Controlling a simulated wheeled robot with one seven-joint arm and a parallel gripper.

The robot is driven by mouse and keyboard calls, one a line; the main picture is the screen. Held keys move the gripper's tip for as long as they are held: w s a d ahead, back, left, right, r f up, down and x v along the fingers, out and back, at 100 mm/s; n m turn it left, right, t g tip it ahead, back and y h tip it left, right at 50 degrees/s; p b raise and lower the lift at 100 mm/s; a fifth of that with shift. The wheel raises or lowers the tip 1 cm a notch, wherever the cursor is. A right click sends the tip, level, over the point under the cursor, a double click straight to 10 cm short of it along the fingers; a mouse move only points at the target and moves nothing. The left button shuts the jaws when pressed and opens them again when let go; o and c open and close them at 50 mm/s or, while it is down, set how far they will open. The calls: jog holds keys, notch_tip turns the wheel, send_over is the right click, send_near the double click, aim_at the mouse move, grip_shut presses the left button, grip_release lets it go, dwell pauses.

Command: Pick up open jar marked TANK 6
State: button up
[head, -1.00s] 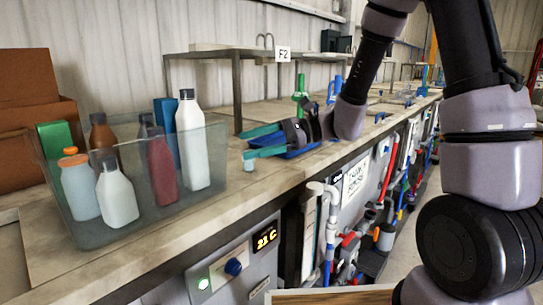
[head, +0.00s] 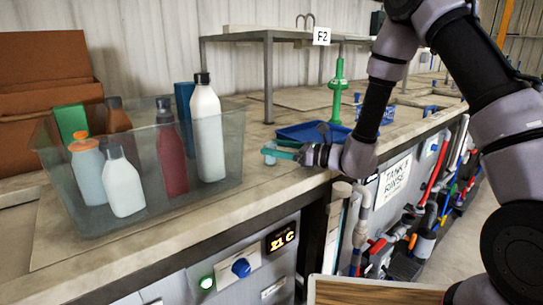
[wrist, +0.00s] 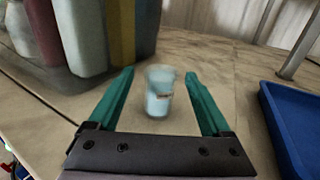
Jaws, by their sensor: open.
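A small clear open jar (wrist: 158,92) with pale blue contents stands upright on the bench. It bears a small reddish mark that I cannot read. In the head view the jar (head: 269,157) is small, at the tips of the teal fingers. My gripper (wrist: 159,76) is open, with one teal finger on each side of the jar and a visible gap on both sides. In the head view my gripper (head: 277,150) reaches left, low over the bench. I cannot tell whether the fingers touch the bench.
A clear bin (head: 100,225) of several bottles stands left of the jar; its corner is ahead of the left finger. A blue tray (head: 305,132) lies behind my gripper, and to its right in the wrist view (wrist: 285,125). A green-handled tool (head: 337,90) stands beyond. A raised shelf (head: 290,37) is behind.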

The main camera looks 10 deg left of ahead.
jog(key=x, duration=0.5)
grip_shut()
